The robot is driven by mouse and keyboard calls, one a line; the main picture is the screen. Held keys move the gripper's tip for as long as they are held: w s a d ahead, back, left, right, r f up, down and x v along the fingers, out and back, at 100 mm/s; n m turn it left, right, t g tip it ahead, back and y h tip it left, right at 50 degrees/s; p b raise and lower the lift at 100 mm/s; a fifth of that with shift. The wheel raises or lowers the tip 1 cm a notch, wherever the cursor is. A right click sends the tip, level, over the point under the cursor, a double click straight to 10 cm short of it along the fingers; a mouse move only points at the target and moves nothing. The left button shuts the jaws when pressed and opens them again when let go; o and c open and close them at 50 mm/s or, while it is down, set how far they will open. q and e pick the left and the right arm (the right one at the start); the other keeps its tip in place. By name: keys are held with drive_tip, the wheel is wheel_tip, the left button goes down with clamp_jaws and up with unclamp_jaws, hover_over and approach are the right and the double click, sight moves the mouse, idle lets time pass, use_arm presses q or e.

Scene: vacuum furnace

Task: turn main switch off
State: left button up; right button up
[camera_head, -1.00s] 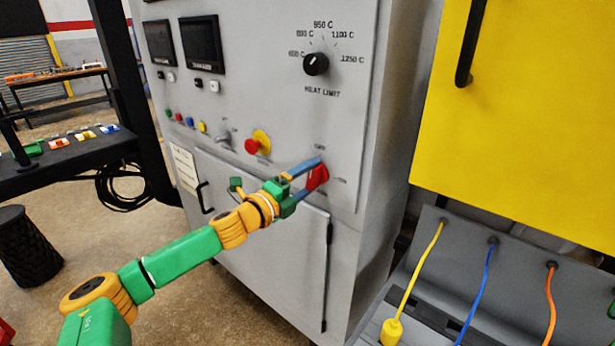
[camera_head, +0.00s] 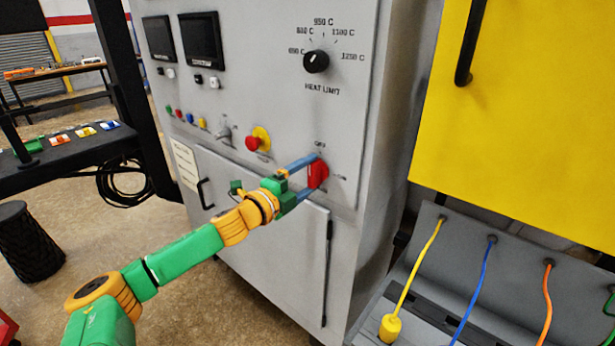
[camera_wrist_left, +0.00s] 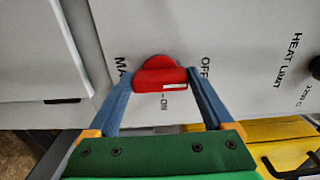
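The red main switch (camera_head: 318,174) is on the lower right of the grey furnace panel. In the left wrist view, its red handle (camera_wrist_left: 160,77) lies along the line between the OFF and MAIN lettering. A white mark is on its OFF-side half, and ON is printed to one side. My left gripper (camera_head: 314,174) has its blue fingers at the two ends of the handle, and in the left wrist view its fingertips (camera_wrist_left: 160,72) appear to touch it. The exact contact is hard to see. My right gripper is not in view.
A black heat limit knob (camera_head: 316,62) is above the switch, and a red emergency button (camera_head: 253,143) is to its left. A yellow panel (camera_head: 530,110) and several plugged cables are at the right. A dark table (camera_head: 70,160) stands at the left.

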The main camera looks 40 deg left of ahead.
use_arm(q)
drive_tip(key=shift+o, duration=0.8)
drive_tip(key=shift+s+a+f, duration=0.1)
drive_tip(key=shift+s+f+b, duration=0.25)
drive_tip(key=shift+s+b, duration=0.8)
drive_tip(key=s, duration=0.5)
drive_tip(key=shift+a+r+p, duration=0.25)
drive_tip(key=shift+r+p, duration=0.1)
drive_tip(key=shift+r, duration=0.05)
drive_tip(key=shift+w, duration=0.1)
